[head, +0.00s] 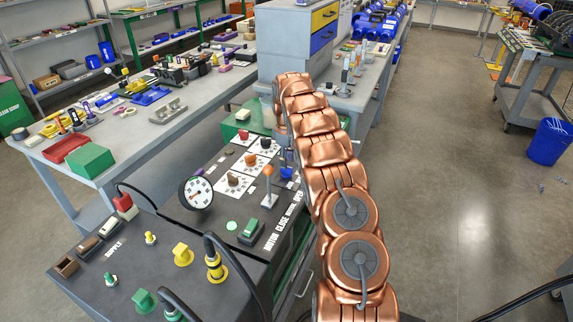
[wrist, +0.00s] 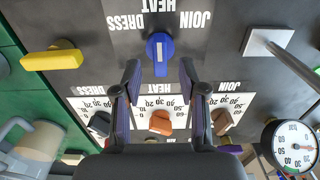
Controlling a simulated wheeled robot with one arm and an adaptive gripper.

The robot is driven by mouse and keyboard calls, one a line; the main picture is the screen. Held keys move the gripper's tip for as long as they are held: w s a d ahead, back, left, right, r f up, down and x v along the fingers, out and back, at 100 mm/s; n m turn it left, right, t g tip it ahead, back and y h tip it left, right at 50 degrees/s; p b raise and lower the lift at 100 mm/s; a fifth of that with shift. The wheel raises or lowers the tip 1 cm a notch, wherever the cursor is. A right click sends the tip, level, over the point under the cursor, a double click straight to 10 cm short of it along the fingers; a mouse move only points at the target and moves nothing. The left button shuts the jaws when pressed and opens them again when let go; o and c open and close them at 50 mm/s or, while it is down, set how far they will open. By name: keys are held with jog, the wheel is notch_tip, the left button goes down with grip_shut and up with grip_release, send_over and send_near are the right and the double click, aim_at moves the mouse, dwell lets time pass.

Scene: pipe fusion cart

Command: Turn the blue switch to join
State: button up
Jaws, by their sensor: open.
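The blue switch (wrist: 160,48) is on the dark panel in the wrist view, below an upside-down HEAT label (wrist: 159,6). Its handle lies along the picture's vertical, in line with HEAT. A JOIN label (wrist: 195,20) is at its upper right and a DRESS label (wrist: 126,22) at its upper left. In the head view a blue part, apparently the switch (head: 287,173), shows beside my arm, which hides much of the gripper.
A yellow handle (wrist: 52,59) is at the left in the wrist view. An orange knob (wrist: 160,122) on a white dial lies between the fingers' bases. A grey lever (wrist: 285,55) and a round gauge (wrist: 291,143) are at the right. The cart's black hoses (head: 235,268) loop at the front.

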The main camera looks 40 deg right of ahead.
aim_at(287, 171)
jog(key=shift+f+p, duration=0.3)
jog(key=shift+f, duration=1.3)
grip_shut()
